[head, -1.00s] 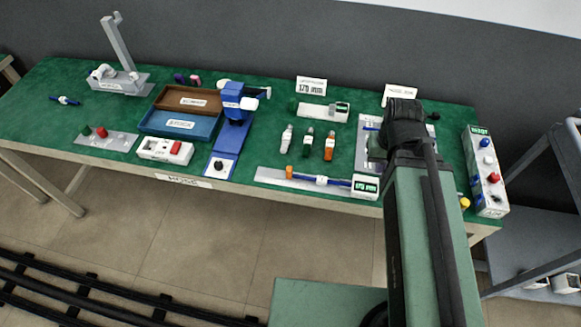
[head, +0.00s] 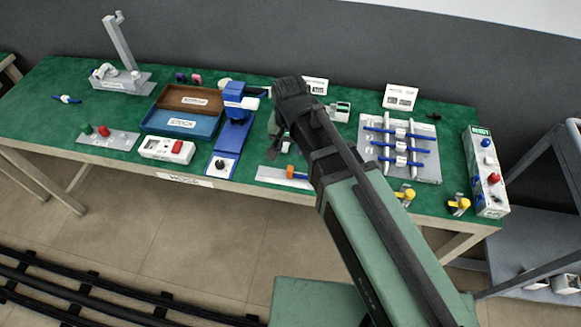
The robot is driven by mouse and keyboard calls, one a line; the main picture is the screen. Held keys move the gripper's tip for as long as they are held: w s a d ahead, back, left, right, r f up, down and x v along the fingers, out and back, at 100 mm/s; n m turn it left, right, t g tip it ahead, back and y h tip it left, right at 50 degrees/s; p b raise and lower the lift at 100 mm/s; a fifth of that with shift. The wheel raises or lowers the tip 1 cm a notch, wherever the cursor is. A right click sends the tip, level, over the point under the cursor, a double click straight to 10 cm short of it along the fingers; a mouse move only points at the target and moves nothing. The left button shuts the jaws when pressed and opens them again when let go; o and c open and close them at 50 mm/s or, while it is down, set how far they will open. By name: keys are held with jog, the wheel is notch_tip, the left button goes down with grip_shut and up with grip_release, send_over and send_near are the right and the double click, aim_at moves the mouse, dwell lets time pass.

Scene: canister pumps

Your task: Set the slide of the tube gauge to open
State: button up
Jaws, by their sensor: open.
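A grey measuring rail with an orange block (head: 290,172) lies along the table's front edge; I take it for the tube gauge. Its left end (head: 268,174) shows, while its right part is hidden behind my arm. A second device with a small green display (head: 341,110) stands farther back, its left part also hidden by my arm. My gripper (head: 279,152) is open, with dark fingers pointing down, over the table just behind and left of the orange block. I cannot tell its height or whether it touches anything.
A blue press-like device (head: 236,112) stands close left of my gripper. A white box with a red button (head: 166,150) and brown and blue trays (head: 150,124) lie farther left. A grey rack with blue tubes (head: 428,172), yellow-topped parts (head: 404,194) and a button box (head: 486,172) are at right.

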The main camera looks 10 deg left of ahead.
aim_at(290, 168)
notch_tip(290, 168, down, 11)
jog(key=b, duration=1.1)
jog(key=shift+r, duration=0.1)
grip_shut()
